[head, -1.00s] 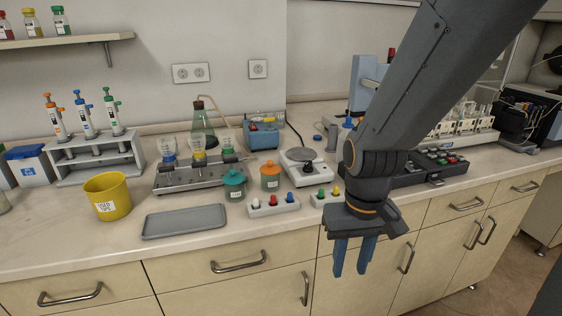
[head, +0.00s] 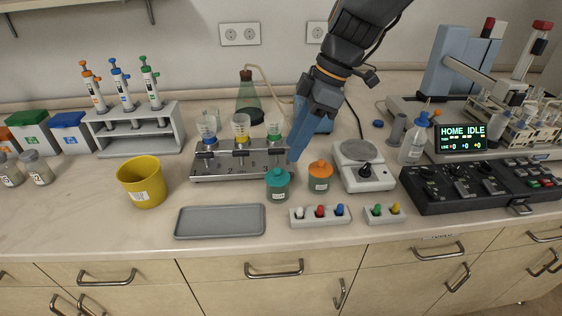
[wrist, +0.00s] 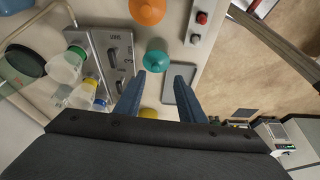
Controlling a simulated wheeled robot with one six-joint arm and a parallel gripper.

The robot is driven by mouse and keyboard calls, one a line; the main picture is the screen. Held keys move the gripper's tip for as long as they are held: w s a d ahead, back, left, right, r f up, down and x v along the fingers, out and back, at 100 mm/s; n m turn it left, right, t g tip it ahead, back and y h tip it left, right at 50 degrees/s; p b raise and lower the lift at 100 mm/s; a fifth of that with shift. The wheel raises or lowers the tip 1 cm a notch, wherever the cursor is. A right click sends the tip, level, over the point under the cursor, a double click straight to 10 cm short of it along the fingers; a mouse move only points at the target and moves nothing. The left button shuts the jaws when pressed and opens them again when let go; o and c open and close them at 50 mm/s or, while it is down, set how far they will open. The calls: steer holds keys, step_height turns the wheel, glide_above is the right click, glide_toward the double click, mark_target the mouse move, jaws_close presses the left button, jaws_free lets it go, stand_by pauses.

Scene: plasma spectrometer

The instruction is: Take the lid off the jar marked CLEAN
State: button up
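Two small jars stand side by side on the counter, one with a teal lid (head: 278,176) and one with an orange lid (head: 320,168). Both jars carry small pale labels, too small to read, so I cannot tell which is marked CLEAN. Both lids are on. My gripper (head: 293,158) is above and just behind the teal-lidded jar, pointing down. In the wrist view my gripper (wrist: 161,80) is open and empty, with the teal lid (wrist: 157,61) just beyond the fingertips, between their lines. The orange lid (wrist: 147,10) is at that view's top edge.
A grey tray (head: 220,221) lies empty at front left, a yellow bucket (head: 141,182) beyond it. A metal rack with bottles (head: 240,167) stands behind the jars. A balance (head: 364,165) is to the right. Small knob blocks (head: 320,214) sit in front.

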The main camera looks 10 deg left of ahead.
mark_target(277, 169)
steer(key=shift+n, duration=0.4)
steer(key=shift+w+a+p+x, duration=0.1)
steer(key=shift+p+x, duration=0.35)
steer(key=shift+x, duration=0.8)
steer(key=shift+w+a+p+x, duration=0.15)
steer(key=shift+p+x, duration=0.35)
steer(key=shift+x, duration=0.75)
steer(key=shift+w+a+p+x, duration=0.1)
steer(key=shift+p+x, duration=0.35)
steer(key=shift+x, duration=0.75)
steer(key=shift+r, duration=0.1)
jaws_close()
